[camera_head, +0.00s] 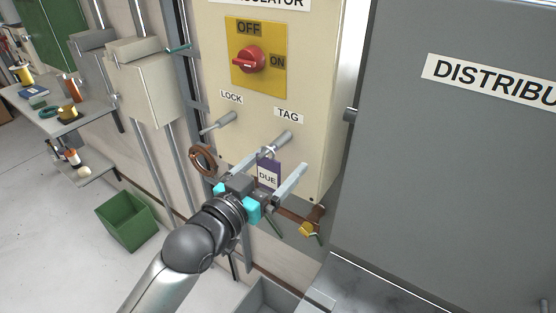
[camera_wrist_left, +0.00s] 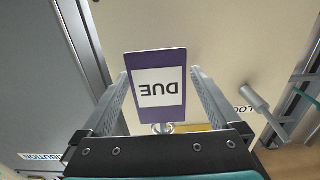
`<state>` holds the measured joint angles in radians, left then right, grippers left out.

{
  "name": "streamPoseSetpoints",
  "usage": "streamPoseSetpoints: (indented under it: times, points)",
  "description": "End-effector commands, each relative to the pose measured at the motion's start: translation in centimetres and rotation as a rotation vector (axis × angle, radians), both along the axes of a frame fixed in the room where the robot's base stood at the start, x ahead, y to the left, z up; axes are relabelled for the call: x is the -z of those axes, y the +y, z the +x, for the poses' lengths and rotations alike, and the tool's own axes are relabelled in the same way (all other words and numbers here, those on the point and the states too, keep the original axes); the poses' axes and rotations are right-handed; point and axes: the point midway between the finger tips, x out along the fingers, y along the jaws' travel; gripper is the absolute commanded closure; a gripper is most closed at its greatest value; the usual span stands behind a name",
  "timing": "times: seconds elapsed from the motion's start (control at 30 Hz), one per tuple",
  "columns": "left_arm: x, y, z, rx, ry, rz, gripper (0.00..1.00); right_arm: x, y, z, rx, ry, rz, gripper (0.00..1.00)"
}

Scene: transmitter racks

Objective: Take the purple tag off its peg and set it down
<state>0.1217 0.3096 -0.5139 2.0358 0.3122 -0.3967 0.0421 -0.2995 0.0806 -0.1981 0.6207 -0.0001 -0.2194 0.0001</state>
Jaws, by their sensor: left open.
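The purple tag (camera_head: 268,173) with a white "DUE" label hangs by its ring from the peg (camera_head: 281,141) under the TAG label. My left gripper (camera_head: 264,166) is open, with one finger on each side of the tag. In the left wrist view the tag (camera_wrist_left: 158,60) appears upside down between the two fingers (camera_wrist_left: 159,75), with a gap on each side. The hanging ring (camera_wrist_left: 163,128) shows near the gripper's palm. My right gripper is out of view.
The isolator box (camera_head: 215,60) carries a red rotary switch (camera_head: 249,60) and an empty LOCK peg (camera_head: 219,124). A brown ring-shaped part (camera_head: 203,160) sits left of the gripper. A grey cabinet (camera_head: 450,190) stands right. A workbench (camera_head: 90,115) and green bin (camera_head: 127,222) are left.

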Motion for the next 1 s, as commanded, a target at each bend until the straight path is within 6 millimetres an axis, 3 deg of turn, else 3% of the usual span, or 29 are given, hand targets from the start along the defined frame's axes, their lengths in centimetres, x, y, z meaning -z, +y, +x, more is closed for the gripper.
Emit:
streamPoseSetpoints:
  times: [0.4, 1.0]
  points:
    - [-0.02, -0.49, 0.61, 0.001, -0.001, 0.000, 0.03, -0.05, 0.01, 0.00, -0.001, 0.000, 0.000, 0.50]
    - [-0.01, -0.46, 0.60, 0.000, 0.000, 0.000, 0.69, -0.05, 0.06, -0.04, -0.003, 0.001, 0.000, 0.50]
